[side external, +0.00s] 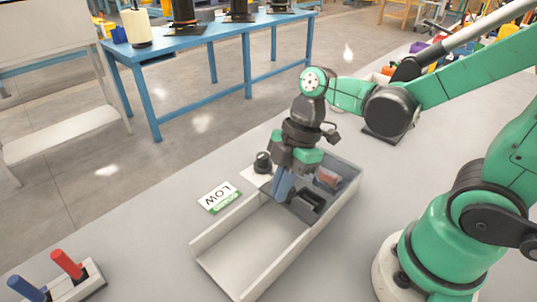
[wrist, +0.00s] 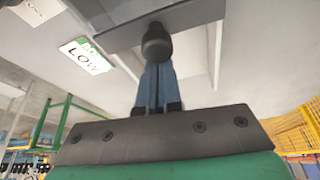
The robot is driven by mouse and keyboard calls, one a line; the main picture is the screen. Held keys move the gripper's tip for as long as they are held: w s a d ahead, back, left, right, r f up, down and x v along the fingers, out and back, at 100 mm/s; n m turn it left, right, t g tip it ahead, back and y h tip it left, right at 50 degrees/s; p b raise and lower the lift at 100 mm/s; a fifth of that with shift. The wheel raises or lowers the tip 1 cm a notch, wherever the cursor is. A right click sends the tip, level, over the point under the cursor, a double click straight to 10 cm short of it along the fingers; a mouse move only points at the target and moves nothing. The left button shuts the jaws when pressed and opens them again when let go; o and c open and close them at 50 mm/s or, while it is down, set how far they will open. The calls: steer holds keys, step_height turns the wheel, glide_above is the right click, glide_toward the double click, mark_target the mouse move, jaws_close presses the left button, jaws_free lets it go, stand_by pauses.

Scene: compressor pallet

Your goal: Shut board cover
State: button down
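A long pale open-topped box (side external: 215,262) lies on the grey table in the side external view. A dark grey panel (side external: 345,185), which looks like the board cover, spans its far-right part; its near-left part is open and empty. A black handle (side external: 310,199) stands on the panel. My gripper (side external: 280,196) points down over the box, its blue fingers just left of the handle. In the wrist view my gripper (wrist: 157,68) has its fingers close together, with the dark rounded handle end (wrist: 157,42) at their tips. Whether they touch it is unclear.
A LOW card (side external: 219,197) with a green strip lies left of the box. A black knob (side external: 263,162) stands behind the box. A stand with red and blue pegs (side external: 68,265) is at the front left. The table between is clear.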

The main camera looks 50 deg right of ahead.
steer(key=shift+d, duration=0.2)
steer(key=a, duration=0.4)
steer(key=v, duration=1)
steer(key=w+d+f+m+t+h, duration=0.2)
steer(key=d+m+t, duration=0.4)
steer(key=m, duration=1)
steer(key=shift+w+d+f+h, duration=0.2)
steer(key=shift+w+f+h, duration=0.2)
steer(key=shift+f+h, duration=0.5)
steer(key=shift+r, duration=0.1)
